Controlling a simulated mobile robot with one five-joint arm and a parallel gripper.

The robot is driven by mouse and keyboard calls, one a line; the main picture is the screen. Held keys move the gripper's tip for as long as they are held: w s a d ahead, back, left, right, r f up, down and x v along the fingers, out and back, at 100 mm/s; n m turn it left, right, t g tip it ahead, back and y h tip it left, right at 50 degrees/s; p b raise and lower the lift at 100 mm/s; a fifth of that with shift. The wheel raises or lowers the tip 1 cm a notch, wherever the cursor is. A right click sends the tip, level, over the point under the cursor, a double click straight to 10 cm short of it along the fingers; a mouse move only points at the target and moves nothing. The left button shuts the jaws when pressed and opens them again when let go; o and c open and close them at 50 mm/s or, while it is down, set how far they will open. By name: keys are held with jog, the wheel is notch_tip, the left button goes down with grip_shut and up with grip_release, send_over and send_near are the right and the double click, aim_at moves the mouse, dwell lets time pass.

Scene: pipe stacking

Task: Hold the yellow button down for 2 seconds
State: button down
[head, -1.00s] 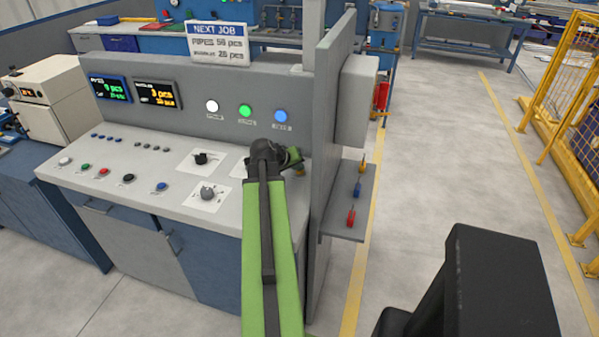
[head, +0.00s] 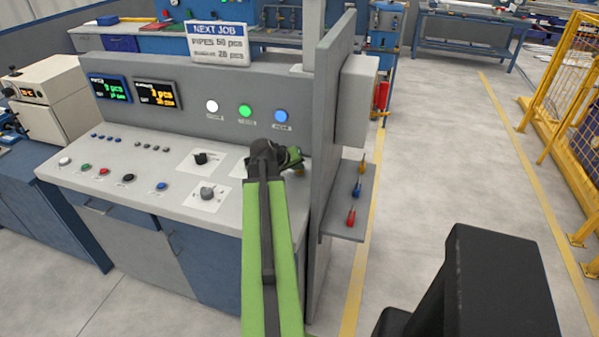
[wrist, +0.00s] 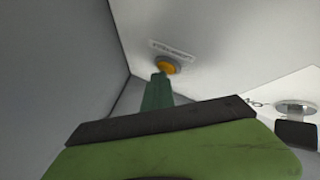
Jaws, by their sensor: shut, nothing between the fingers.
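My gripper (wrist: 160,77) is shut and empty. Its dark green fingertips reach up to the button's near edge and overlap it in the picture. I cannot tell whether they touch it or whether the cap is pressed in. In the head view, my gripper (head: 297,166) is low over the right end of the console, mostly behind my wrist, and the button cannot be made out clearly there.
A tall grey side panel (head: 332,130) stands close to the right of my arm. A metal fitting (wrist: 296,108) on a white plate sits to the right in the wrist view. Knobs (head: 207,193) and several coloured buttons lie left on the console.

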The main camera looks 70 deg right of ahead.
aim_at(298, 173)
jog(key=shift+r+p, duration=0.85)
notch_tip(298, 173, up, 5)
jog(key=p, duration=0.5)
dwell(0.6)
